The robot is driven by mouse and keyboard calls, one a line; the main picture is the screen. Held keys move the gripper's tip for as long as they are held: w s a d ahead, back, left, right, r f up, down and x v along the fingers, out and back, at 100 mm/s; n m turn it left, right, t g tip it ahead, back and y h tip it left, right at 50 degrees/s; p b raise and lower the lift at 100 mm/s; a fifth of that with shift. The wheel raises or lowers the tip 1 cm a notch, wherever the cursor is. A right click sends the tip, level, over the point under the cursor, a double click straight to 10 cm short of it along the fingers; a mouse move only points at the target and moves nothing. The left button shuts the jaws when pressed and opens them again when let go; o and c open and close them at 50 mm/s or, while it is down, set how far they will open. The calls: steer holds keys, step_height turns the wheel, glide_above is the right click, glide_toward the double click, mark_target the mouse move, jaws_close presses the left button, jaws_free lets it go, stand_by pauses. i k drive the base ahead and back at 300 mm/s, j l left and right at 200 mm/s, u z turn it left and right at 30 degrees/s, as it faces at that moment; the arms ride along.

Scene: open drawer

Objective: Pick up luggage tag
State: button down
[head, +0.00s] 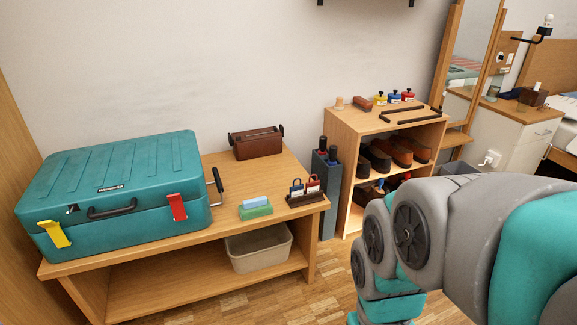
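A small dark holder (305,199) stands near the right end of the wooden bench. It holds a blue tag-like piece (296,190) with a loop on top and a red tag-like piece (313,184) beside it; these look like luggage tags, but they are small. A teal suitcase (115,185) lies shut at the left of the bench. A yellow piece (53,234) and a red piece (177,207) are on its front; I cannot tell whether they are latches or tags. My arm fills the lower right, and my gripper is out of view.
A green and blue block (256,208) and a brown case (257,143) are on the bench (215,232). A beige bin (258,248) sits on its lower shelf. A grey stand (325,194) and a shoe shelf (345,190) stand to the right. Floor shows in front.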

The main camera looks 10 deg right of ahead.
mark_target(313, 186)
steer(key=i+l+u, duration=0.15)
steer(key=l, duration=0.2)
steer(key=i+l+u, duration=0.35)
steer(key=l, duration=0.35)
steer(key=i, duration=0.05)
